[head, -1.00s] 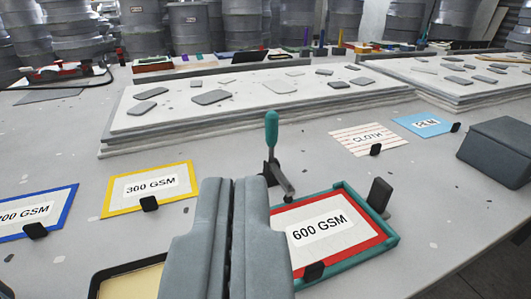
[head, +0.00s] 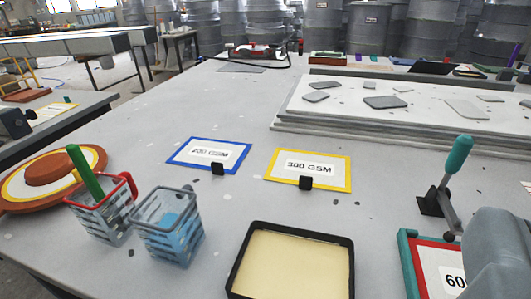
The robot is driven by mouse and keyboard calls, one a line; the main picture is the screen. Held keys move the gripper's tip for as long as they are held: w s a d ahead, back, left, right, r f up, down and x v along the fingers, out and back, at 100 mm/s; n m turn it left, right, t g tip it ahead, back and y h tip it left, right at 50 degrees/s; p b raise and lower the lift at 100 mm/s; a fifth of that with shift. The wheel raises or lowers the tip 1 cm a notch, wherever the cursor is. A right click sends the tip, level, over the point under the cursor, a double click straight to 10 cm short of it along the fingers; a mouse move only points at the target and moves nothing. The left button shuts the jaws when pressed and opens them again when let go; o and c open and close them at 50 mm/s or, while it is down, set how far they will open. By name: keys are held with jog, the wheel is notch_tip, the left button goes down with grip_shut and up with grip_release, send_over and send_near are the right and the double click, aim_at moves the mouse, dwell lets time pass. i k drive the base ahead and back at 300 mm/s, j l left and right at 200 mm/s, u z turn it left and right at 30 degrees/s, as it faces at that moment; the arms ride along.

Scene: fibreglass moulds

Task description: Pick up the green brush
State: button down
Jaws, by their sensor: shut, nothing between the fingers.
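A green stick-like handle, which looks like the green brush (head: 84,172), stands tilted in a grey wire basket with a red rim (head: 101,222) at the left. Its lower end is hidden in the basket. My gripper (head: 500,255) shows only in part, as grey shapes at the bottom right corner. It is shut and empty, far to the right of the brush and apart from it.
A grey basket with blue contents (head: 170,230) stands right beside the brush's basket. An orange round mould (head: 50,180) lies behind. A black-rimmed tray (head: 292,265), GSM signs (head: 209,154) and a teal-handled clamp (head: 457,155) lie between. Bare tabletop shows mid-table.

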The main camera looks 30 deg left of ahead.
aim_at(75, 152)
jog(key=k+j+u, duration=0.1)
jog(key=k+u, duration=0.25)
jog(key=k+j+u, duration=0.15)
jog(key=u, duration=0.15)
jog(key=k+j+u, duration=0.35)
